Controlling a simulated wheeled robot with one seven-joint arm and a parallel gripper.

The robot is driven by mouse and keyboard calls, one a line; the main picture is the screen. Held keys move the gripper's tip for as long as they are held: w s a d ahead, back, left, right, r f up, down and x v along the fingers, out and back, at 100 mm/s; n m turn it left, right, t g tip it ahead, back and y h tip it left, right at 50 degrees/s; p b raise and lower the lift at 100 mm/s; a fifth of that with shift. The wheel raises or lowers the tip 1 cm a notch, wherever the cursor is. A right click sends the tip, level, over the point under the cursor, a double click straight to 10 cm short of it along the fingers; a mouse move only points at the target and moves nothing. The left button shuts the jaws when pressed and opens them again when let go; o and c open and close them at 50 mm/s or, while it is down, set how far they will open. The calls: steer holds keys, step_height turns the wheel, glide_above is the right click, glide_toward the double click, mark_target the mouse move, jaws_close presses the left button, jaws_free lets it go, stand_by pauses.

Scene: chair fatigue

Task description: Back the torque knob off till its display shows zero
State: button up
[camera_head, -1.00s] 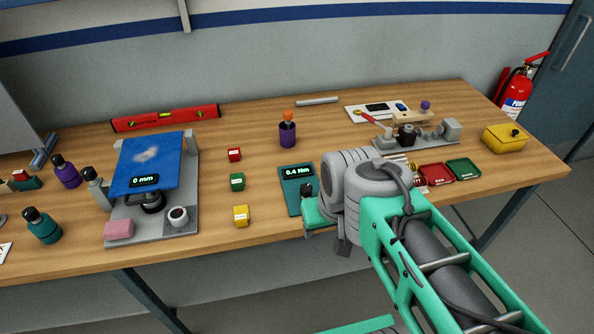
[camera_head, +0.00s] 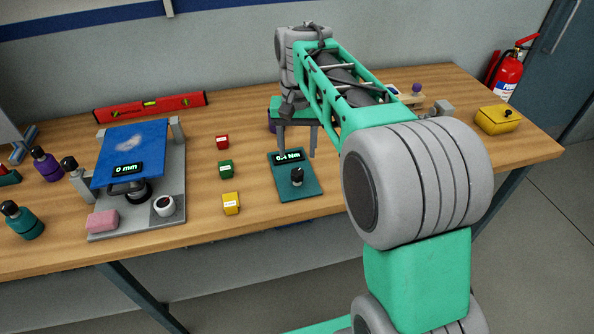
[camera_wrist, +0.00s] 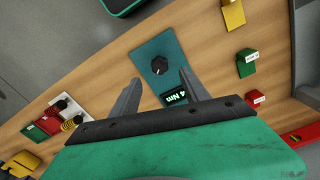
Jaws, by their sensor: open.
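The torque unit (camera_head: 308,188) is a flat teal plate on the table with a dark upright knob (camera_head: 297,178) and a small lit display (camera_head: 288,157). The display reads 0.4 Nm in the head view. In the wrist view the knob (camera_wrist: 160,65) shows from above with a pale pointer mark, and the display (camera_wrist: 176,98) is partly covered by my gripper. My gripper (camera_head: 297,152) is open and empty, fingers pointing down. Its fingers (camera_wrist: 160,85) appear on either side of the plate in the wrist view, apart from the knob.
Red (camera_head: 222,142), green (camera_head: 226,170) and yellow (camera_head: 231,203) blocks stand left of the unit. Further left is a grey stand (camera_head: 172,190) with a blue plate reading 0 mm. A red spirit level (camera_head: 150,106) lies behind. A yellow box (camera_head: 497,119) sits far right.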

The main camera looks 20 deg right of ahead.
mark_target(297, 172)
step_height(297, 172, down, 7)
steer(key=shift+f, duration=0.1)
steer(key=shift+c, duration=0.3)
jaws_close()
stand_by(0.4)
